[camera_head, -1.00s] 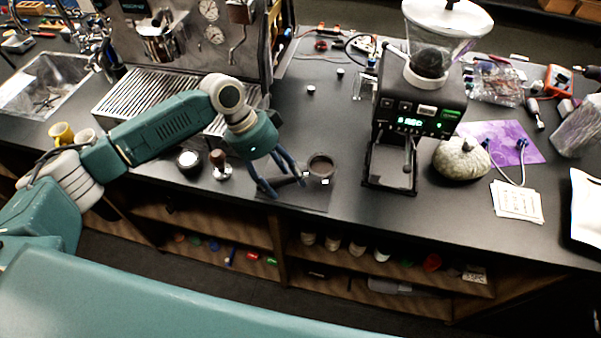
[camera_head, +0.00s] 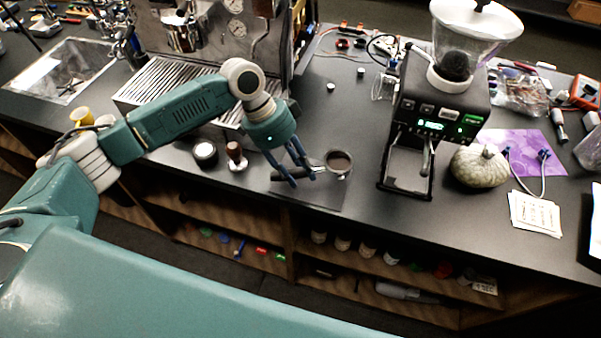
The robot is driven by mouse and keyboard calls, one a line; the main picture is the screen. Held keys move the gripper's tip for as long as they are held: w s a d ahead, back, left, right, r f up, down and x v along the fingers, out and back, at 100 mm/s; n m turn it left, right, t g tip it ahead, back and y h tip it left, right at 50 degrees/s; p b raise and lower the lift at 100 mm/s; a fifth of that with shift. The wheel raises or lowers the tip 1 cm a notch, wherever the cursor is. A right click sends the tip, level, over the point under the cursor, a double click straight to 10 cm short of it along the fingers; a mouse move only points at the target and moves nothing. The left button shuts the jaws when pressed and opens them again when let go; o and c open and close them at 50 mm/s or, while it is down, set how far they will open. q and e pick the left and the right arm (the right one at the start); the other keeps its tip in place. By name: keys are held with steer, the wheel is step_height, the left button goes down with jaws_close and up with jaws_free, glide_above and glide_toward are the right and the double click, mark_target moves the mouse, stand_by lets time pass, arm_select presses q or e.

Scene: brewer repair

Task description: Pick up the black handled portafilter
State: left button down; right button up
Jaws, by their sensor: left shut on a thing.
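The black handled portafilter (camera_head: 338,163) lies on a dark mat (camera_head: 325,196) near the counter's front edge. Its round basket, filled with brown, faces up at the right, and its black handle points left. My left gripper (camera_head: 302,177) comes down from above with blue fingers shut on the portafilter's handle. The fingers cover part of the handle. The portafilter looks to be at mat level; I cannot tell whether it is lifted. My right gripper is not in view.
A tamper (camera_head: 236,157) and a small round container (camera_head: 205,153) stand left of the mat. A grinder (camera_head: 436,120) stands to the right, with a pumpkin (camera_head: 480,166) beside it. The espresso machine's drip tray (camera_head: 165,85) is behind my arm.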

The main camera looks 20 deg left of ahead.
mark_target(298, 171)
arm_select(q)
step_height(298, 171, up, 19)
steer(key=b, duration=0.3)
steer(key=shift+f+b, duration=0.2)
steer(key=shift+b, duration=0.1)
steer(key=c, duration=1.9)
jaws_free()
jaws_close()
